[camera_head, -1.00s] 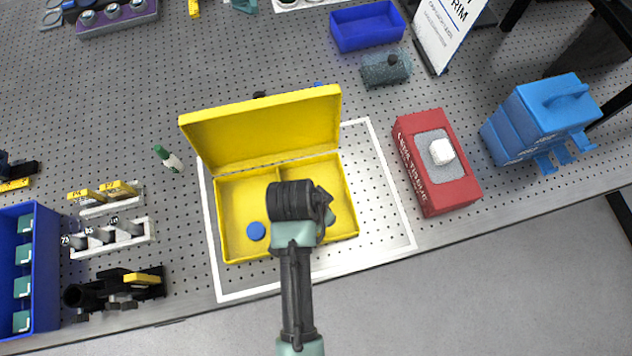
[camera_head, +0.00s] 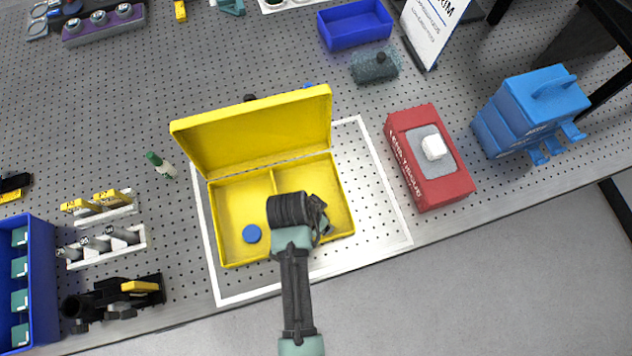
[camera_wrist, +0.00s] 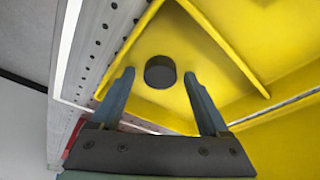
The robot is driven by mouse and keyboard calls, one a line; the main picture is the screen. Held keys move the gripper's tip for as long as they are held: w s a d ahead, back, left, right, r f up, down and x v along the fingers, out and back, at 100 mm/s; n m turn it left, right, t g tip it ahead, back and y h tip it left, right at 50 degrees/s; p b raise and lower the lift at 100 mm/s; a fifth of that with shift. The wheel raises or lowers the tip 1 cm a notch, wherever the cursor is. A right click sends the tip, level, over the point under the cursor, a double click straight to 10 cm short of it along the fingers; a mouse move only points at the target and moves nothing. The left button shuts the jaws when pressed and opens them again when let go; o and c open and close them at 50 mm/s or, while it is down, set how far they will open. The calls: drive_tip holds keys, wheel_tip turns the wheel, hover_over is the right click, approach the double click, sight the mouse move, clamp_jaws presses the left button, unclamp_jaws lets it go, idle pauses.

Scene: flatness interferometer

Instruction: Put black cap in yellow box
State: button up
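The open yellow box (camera_head: 231,218) stands on the bench with its lid raised at the back and a divider inside. A blue cap (camera_head: 252,233) lies in its left compartment. My gripper (camera_head: 318,222) is over the right compartment. In the wrist view my gripper (camera_wrist: 158,73) is open, its two fingers apart. The round black cap (camera_wrist: 160,72) shows between the fingertips, with gaps on both sides, against the yellow box floor (camera_wrist: 165,108). It appears to lie on that floor. In the head view the black cap is hidden by my arm.
A red case (camera_head: 432,185) with a white block and a blue case (camera_head: 530,112) stand to the right. A blue tray (camera_head: 354,38) is at the back. A green-capped bottle (camera_head: 161,165) and small racks (camera_head: 105,246) are to the left.

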drive_tip(key=v, duration=1.2)
drive_tip(key=w+r+n+t+y, duration=0.15)
drive_tip(key=w+r+t, duration=0.65)
drive_tip(key=w+r, duration=0.8)
drive_tip(key=w+r+n+t, duration=0.3)
drive_tip(key=r+t, duration=0.3)
drive_tip(key=r, duration=1.2)
drive_tip(key=s+r+n+t, duration=0.1)
drive_tip(key=s+r+t, duration=0.2)
drive_tip(key=r, duration=0.7)
drive_tip(key=s+d+r+n+t, duration=0.1)
drive_tip(key=s+r+t, duration=0.3)
drive_tip(key=r, duration=0.6)
drive_tip(key=s+d+r+n+t, duration=0.1)
drive_tip(key=s+r+t, duration=0.3)
drive_tip(key=r, duration=0.6)
drive_tip(key=shift+s+d+r+b, duration=0.2)
drive_tip(key=shift+s+d+b, duration=0.1)
drive_tip(key=shift+s, duration=0.15)
drive_tip(key=shift+n, duration=0.25)
